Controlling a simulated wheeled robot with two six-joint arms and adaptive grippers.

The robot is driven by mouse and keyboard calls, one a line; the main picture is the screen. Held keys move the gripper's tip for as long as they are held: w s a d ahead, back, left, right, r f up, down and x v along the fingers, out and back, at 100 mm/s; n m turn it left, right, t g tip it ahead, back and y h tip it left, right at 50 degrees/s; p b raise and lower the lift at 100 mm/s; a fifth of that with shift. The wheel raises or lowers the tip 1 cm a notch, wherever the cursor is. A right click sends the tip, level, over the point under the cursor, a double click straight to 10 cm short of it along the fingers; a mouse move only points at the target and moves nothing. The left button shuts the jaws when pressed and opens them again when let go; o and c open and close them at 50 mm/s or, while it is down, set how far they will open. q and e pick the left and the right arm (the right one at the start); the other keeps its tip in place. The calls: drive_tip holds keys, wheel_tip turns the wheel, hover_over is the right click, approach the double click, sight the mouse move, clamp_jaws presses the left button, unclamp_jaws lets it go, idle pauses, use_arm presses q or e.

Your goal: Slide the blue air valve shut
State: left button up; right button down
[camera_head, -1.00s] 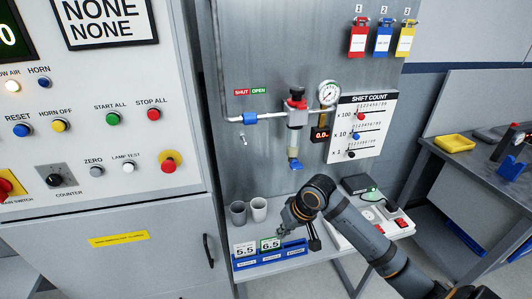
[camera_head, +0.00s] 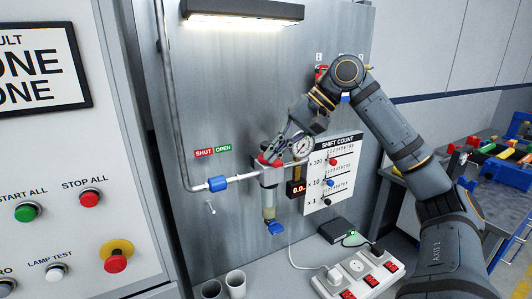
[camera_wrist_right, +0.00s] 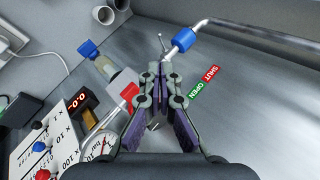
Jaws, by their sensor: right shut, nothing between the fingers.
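The blue air valve (camera_head: 217,184) is a sleeve on the thin pipe, below the red SHUT (camera_head: 204,153) and green OPEN (camera_head: 223,149) labels. In the right wrist view the blue sleeve (camera_wrist_right: 186,39) sits beyond the fingertips, apart from them. My right gripper (camera_head: 270,157) is shut and empty, in front of the red-topped regulator (camera_head: 268,172), right of the valve. In the right wrist view its fingers (camera_wrist_right: 162,70) are together, pointing toward the pipe. My left gripper is not in view.
A round gauge (camera_head: 302,147), a red display (camera_head: 297,188) and a shift count board (camera_head: 331,175) are close by on the right. A small peg (camera_head: 211,207) stands out below the valve. Cups (camera_head: 235,283) and a power strip (camera_head: 358,273) are on the table below.

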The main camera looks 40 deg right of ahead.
sight(226, 183)
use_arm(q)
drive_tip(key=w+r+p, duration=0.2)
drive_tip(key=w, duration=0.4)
use_arm(e)
drive_tip(key=w+a+f+p, duration=0.2)
drive_tip(key=w+a+f, duration=0.1)
drive_tip(key=w+a+f+p, duration=0.2)
drive_tip(key=w+a+f, duration=0.1)
drive_tip(key=w+a, duration=0.1)
drive_tip(key=shift+w+f+p, duration=0.1)
drive_tip(key=shift+w+p, duration=0.05)
drive_tip(key=shift+p, duration=0.25)
drive_tip(key=shift+f+p, duration=0.1)
drive_tip(key=shift+p, duration=0.2)
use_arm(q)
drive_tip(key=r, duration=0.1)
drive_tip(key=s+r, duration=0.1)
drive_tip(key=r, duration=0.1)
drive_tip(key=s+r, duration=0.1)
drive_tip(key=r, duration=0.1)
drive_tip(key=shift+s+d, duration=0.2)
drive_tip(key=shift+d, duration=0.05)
use_arm(e)
drive_tip(key=shift+f, duration=0.3)
